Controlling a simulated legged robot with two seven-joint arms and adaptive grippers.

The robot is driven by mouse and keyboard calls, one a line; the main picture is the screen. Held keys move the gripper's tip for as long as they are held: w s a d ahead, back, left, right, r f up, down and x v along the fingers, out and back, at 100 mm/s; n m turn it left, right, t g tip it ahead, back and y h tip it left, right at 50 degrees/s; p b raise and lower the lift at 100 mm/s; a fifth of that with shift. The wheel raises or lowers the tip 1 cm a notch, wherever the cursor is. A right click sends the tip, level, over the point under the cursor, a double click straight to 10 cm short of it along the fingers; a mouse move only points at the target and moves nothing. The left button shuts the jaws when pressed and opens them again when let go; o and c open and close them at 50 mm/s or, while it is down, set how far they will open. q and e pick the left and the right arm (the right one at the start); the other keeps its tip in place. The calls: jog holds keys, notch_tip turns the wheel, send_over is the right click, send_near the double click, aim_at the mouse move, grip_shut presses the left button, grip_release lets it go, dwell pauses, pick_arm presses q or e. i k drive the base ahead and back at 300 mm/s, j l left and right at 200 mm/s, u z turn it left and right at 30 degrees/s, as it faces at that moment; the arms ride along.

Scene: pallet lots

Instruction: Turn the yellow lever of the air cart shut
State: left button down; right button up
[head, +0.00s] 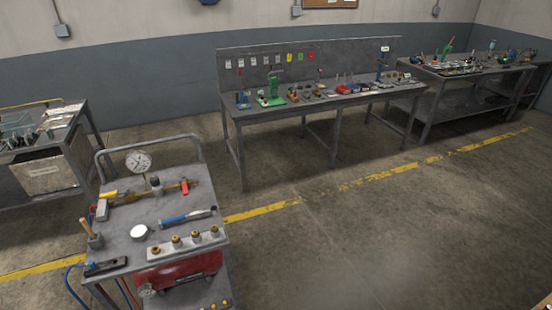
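The air cart (118,222) stands at the lower left, a grey metal cart with a tubular handle (150,138) at its back. A red tank (185,270) is on it below the top. On top, a brass pipe line (150,193) runs across, with a round white gauge (138,161) above it. A small yellow piece (108,195) at the line's left end looks like the yellow lever; its exact angle is too small to tell. A red lever (185,187) is at the right end. Neither of my grippers is in view.
A blue-handled tool (187,217), a small round dial (139,231) and a row of brass fittings (196,237) are on the cart top. A long workbench (240,112) stands behind, with another bench (440,108) at right and a table (70,150) at left. The floor right of the cart is clear.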

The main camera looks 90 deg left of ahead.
aim_at(115, 193)
jog(key=u, duration=4.15)
jog(key=i+j+z, duration=0.15)
jog(key=z, duration=0.25)
jog(key=j+z, duration=0.4)
jog(key=i+j+z, duration=0.1)
jog(key=j+z, duration=0.3)
